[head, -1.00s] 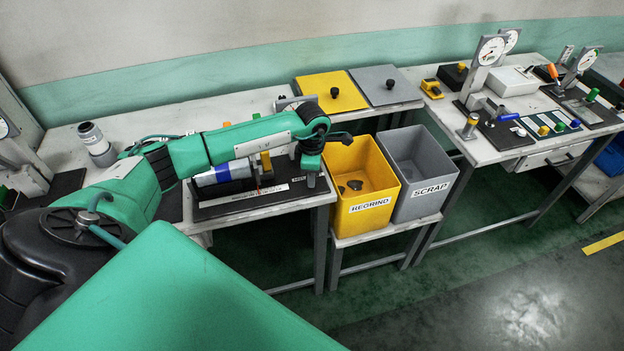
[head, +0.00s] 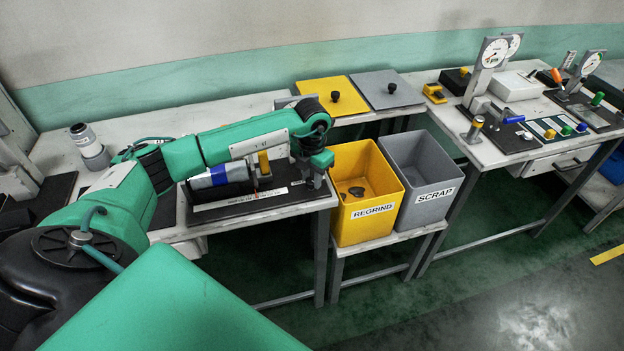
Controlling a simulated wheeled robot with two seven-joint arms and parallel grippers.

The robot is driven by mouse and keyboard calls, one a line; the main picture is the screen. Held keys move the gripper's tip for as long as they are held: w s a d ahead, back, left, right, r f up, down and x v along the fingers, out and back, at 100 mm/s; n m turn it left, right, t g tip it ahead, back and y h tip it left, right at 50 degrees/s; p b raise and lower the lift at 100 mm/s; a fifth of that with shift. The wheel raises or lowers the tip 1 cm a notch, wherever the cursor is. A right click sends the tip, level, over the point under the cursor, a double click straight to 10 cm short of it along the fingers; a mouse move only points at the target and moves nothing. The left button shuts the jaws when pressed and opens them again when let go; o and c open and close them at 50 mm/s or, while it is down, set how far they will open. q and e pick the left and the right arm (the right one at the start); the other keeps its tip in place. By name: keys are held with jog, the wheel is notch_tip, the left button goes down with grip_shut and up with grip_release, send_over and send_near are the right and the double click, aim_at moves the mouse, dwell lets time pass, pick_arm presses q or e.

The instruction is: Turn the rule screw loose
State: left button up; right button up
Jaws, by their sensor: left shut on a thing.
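My left gripper (head: 313,181) points down at the right end of a black winder board (head: 222,207) on the near bench. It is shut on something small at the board. This appears to be the rule screw, but the fingers and wrist hide it. A pale rule strip (head: 240,199) runs along the board's front edge. A grey roll with a blue band (head: 219,175) lies on the board, left of a small yellow block (head: 264,162). My right gripper is not in view.
A yellow REGRIND bin (head: 346,228) and a grey SCRAP bin (head: 405,214) stand right of the bench. A yellow lid (head: 318,86) and a grey lid (head: 402,94) lie behind. Gauges (head: 493,52) stand on the right bench. The floor in front is clear.

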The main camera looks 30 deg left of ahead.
pick_arm(q)
jog(key=shift+a+n+b, duration=0.1)
jog(key=shift+n+b, duration=0.45)
jog(key=shift+n, duration=1.75)
jog(key=o, duration=1)
jog(key=shift+c, duration=0.2)
jog(key=shift+r, duration=0.1)
